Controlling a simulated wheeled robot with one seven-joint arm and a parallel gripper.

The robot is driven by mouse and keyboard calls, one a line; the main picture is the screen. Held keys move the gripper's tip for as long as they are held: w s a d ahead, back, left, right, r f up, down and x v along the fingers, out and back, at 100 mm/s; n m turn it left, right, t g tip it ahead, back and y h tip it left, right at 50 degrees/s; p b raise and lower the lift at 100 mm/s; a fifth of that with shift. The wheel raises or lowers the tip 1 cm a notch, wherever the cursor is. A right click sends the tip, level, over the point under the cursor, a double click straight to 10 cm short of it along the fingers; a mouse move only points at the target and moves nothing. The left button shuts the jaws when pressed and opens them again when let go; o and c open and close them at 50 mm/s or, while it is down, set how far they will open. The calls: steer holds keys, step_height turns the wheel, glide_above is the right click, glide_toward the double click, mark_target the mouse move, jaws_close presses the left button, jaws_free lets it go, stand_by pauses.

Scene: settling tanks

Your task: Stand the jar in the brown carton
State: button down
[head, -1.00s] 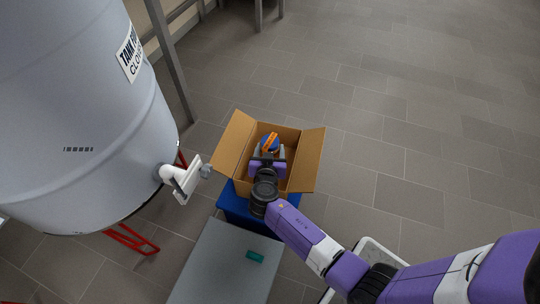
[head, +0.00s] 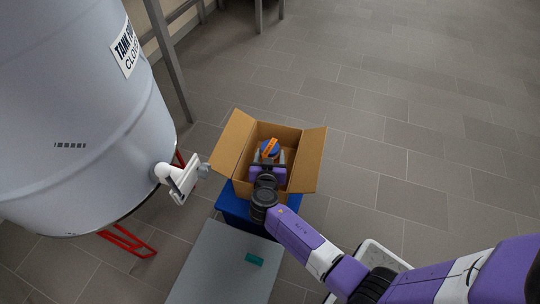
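The brown carton (head: 308,160) stands open on a blue support, its side flaps folded outward. My gripper (head: 269,158) is at the jar from the near side, over the carton. My wrist covers the jar's lower body and the fingertips, so I cannot tell whether the fingers are closed on the jar or whether the jar touches the carton floor.
A large grey tank (head: 70,110) with a white outlet valve (head: 178,180) stands close on the left. A grey tabletop (head: 215,270) with a small green object (head: 254,259) lies in front of the blue support (head: 235,206). Open tiled floor extends to the right.

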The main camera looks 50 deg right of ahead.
steer(key=shift+c, duration=2)
jaws_free()
steer(key=shift+f, duration=0.1)
step_height(320, 180, up, 2)
steer(key=shift+a+p, duration=0.1)
steer(key=shift+p, duration=1.15)
steer(key=p+v, duration=0.2)
steer(key=v, duration=0.9)
steer(key=shift+s+a+f, duration=0.25)
steer(key=shift+s+a, duration=0.05)
